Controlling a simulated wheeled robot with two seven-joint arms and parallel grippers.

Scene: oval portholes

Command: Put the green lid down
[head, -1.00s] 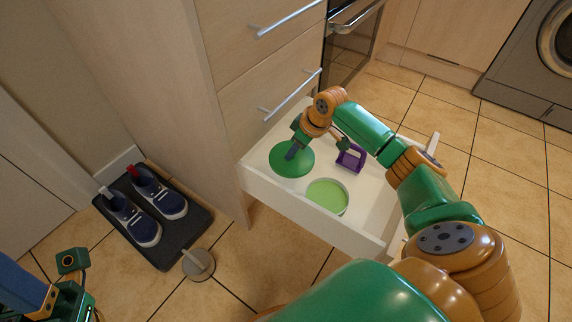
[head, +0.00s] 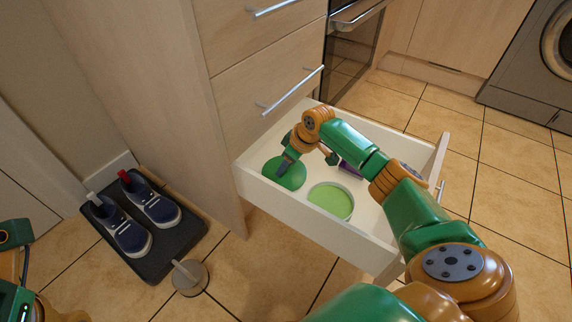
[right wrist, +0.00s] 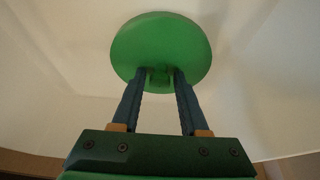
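The green lid (head: 284,175) is a round disc in the left corner of the open drawer. My right gripper (head: 287,160) reaches down to it from above. In the right wrist view the lid (right wrist: 160,40) lies at the fingertips, with its small central knob between the two fingers (right wrist: 160,78), which look closed on it. I cannot tell whether the lid touches the drawer floor. A round light-green container (head: 330,201) with a pale rim stands beside it in the drawer. Part of my left arm shows at the left edge; its fingers cannot be made out.
The white drawer (head: 300,217) is pulled out from the cabinet. A purple object (head: 350,168) is partly hidden behind my right arm. Dark blue shoes (head: 122,228) sit on a black tray (head: 180,238) on the tiled floor, near a round grey-brown object with a handle (head: 190,279).

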